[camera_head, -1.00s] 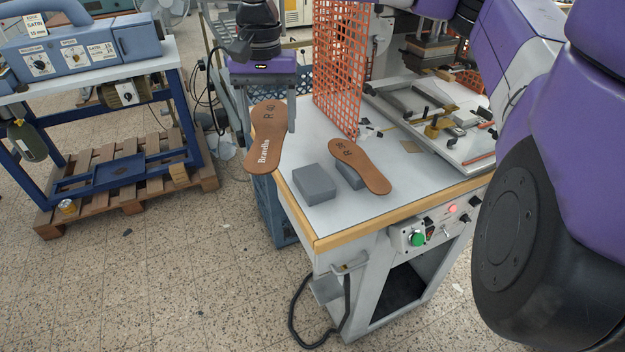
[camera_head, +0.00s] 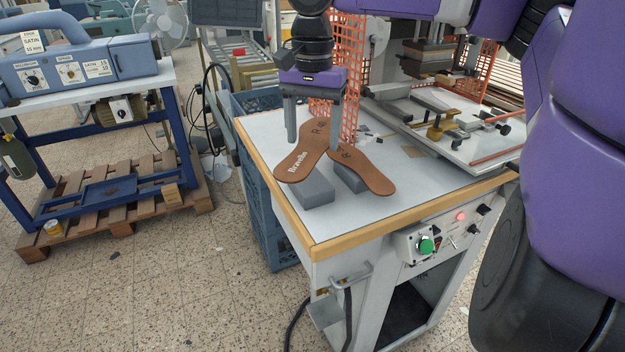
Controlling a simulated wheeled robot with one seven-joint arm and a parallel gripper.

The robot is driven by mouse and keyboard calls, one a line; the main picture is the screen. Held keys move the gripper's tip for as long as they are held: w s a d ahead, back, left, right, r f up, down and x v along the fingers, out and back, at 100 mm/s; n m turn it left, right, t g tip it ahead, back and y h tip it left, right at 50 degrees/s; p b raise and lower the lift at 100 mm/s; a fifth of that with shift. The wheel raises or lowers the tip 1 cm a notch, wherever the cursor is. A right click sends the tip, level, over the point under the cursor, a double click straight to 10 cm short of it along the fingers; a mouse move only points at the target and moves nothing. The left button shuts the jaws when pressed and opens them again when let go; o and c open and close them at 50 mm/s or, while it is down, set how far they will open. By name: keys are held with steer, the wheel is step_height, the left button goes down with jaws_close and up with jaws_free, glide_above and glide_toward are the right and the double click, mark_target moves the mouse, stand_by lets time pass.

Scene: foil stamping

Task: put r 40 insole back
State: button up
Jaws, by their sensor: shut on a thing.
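The brown R 40 insole (camera_head: 304,150), lettered "Bravellin" or similar, is between the fingers of my gripper (camera_head: 314,142), which is shut on it. Its lower end overlaps the left grey block (camera_head: 314,192) in the picture; I cannot tell whether it touches. A second brown insole (camera_head: 368,174), its marking partly covered, lies over the right grey block (camera_head: 348,181).
The blocks are on a white table (camera_head: 400,205) with a wooden edge. An orange mesh guard (camera_head: 349,70) stands behind. A press plate with clamps (camera_head: 450,128) is at the right. The table's front is clear. A control box (camera_head: 418,243) hangs on the front.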

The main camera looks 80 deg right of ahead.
mark_target(312, 178)
steer(key=shift+f+b, duration=1.8)
steer(key=shift+f, duration=1.8)
steer(key=shift+f+b, duration=0.4)
steer(key=shift+f, duration=0.05)
steer(key=o, duration=1.5)
steer(key=shift+r, duration=0.1)
steer(key=shift+r, duration=0.1)
step_height(312, 178, up, 13)
steer(key=p, duration=0.8)
steer(key=shift+f, duration=0.2)
steer(key=shift+f, duration=0.1)
